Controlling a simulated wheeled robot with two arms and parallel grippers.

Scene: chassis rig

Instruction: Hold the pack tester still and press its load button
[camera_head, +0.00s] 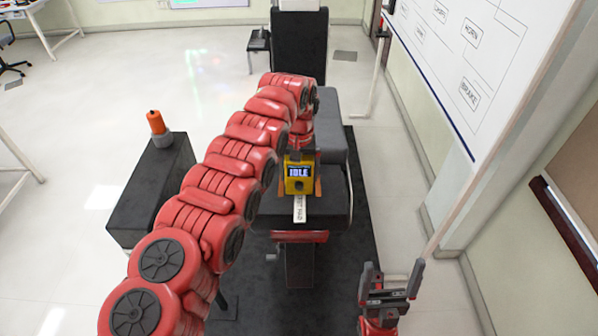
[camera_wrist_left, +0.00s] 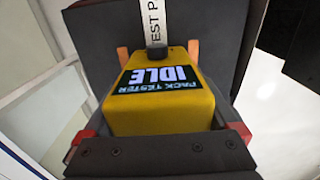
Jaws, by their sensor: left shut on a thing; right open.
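The yellow pack tester (camera_head: 300,184) sits on the dark seat pad, its screen reading IDLE. It also shows in the left wrist view (camera_wrist_left: 160,108), with a dark round button (camera_wrist_left: 156,51) on its face toward the white strip. Orange pieces (camera_wrist_left: 193,50) stand at both sides of it. My left gripper (camera_head: 301,160) is shut on the tester from its far side; the exact finger contact is partly hidden. My right gripper (camera_head: 391,282) is open and empty at the lower right, apart from the tester.
A white lettered strip (camera_head: 299,208) lies on the seat (camera_head: 262,216) in front of the tester. A black cabinet (camera_head: 150,190) with an orange-topped object (camera_head: 157,124) stands at the left. A whiteboard (camera_head: 470,50) is at the right. Floor between seat and right wall is open.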

